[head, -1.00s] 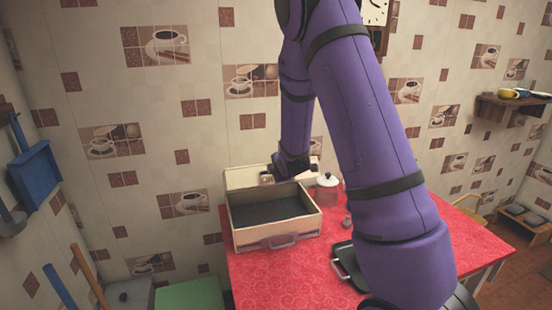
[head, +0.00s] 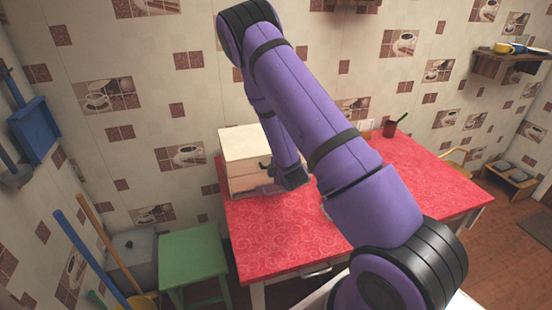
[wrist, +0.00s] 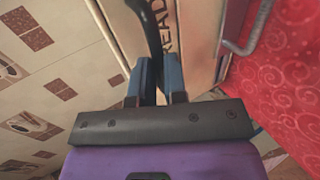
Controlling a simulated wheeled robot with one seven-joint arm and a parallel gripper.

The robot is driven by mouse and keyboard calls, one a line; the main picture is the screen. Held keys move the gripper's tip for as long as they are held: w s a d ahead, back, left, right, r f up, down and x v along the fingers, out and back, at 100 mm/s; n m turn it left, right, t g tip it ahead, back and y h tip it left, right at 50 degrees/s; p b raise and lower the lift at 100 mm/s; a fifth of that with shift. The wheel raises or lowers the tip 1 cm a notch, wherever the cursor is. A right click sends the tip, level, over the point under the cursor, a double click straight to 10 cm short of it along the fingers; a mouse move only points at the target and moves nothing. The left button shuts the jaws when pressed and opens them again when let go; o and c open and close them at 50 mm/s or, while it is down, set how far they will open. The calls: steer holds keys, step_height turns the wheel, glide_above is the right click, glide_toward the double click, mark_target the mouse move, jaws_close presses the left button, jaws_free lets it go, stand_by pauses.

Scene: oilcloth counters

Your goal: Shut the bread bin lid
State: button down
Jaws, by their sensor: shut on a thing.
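The cream bread bin (head: 244,184) stands on the red counter's far left corner. Its lid (head: 250,141) is down over the body, its top looking level; I cannot tell whether a thin gap remains. In the wrist view the bin's pale front (wrist: 196,40) carries dark lettering, partly hidden. My gripper (wrist: 159,68) is at the bin's front, its fingers shut on the dark curved lid handle (wrist: 150,30). In the head view my gripper (head: 270,166) is partly hidden by its own wrist.
The red counter (head: 270,235) is bare in front of the bin. A dark reddish cup (head: 390,129) stands at its back. A green stool (head: 193,256) and a grey box (head: 135,256) are at the left. A grey metal handle (wrist: 243,45) juts out low on the bin.

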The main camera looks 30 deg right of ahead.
steer(key=shift+s+a+f, duration=0.1)
steer(key=shift+s+f, duration=0.1)
steer(key=shift+f, duration=0.35)
steer(key=shift+s+a+f, duration=0.1)
steer(key=shift+s+f, duration=0.1)
steer(key=shift+f, duration=0.3)
steer(key=c, duration=1.2)
jaws_free()
steer(key=shift+f, duration=0.15)
steer(key=shift+o, duration=0.2)
steer(key=shift+w, duration=0.1)
steer(key=v, duration=1)
steer(key=shift+r, duration=0.55)
